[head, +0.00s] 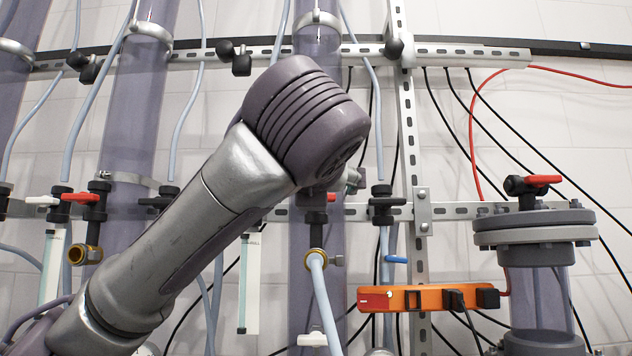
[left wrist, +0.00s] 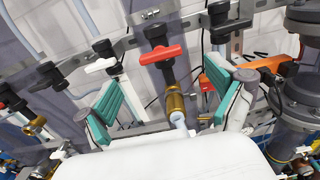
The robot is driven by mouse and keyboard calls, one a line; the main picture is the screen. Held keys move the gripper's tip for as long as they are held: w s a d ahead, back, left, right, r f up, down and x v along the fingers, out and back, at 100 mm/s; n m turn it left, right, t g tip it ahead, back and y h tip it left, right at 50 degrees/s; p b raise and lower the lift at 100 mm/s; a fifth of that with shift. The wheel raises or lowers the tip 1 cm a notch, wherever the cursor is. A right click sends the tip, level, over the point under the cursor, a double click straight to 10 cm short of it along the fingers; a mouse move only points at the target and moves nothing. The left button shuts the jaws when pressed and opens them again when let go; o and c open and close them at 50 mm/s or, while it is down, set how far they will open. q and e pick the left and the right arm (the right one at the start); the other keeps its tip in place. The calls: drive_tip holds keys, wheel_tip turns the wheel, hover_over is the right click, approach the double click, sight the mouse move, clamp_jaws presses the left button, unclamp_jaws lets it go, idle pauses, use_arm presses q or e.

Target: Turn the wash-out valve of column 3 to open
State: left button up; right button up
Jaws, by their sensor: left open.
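The red valve handle (left wrist: 163,54) lies crosswise on a dark valve body above a brass fitting (left wrist: 176,104) with a pale hose. In the head view, this brass fitting (head: 316,259) sits in front of a clear column (head: 303,305), third from the left; no number is legible. The handle is mostly hidden by my left arm there; its red end (head: 333,197) shows. My left gripper (left wrist: 176,88) is open, its teal fingers on either side of the valve, with nothing gripped. Contact cannot be judged. The gripper is hidden in the head view. My right gripper is not in view.
A black-handled valve (head: 383,203) and an orange power strip (head: 420,298) are close on the right. A white-handled valve (left wrist: 101,65) is left of the red handle. A flanged vessel (head: 535,229) with another red handle (head: 542,181) stands far right.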

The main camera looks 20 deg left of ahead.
use_arm(q)
drive_tip(key=p+x, duration=0.2)
drive_tip(key=x, duration=0.4)
drive_tip(key=shift+w+a+r+p, duration=0.1)
drive_tip(key=shift+p, duration=0.25)
drive_tip(key=shift+w+a, duration=0.1)
drive_tip(key=shift+w, duration=0.45)
drive_tip(key=c, duration=1.1)
drive_tip(key=shift+c, duration=0.2)
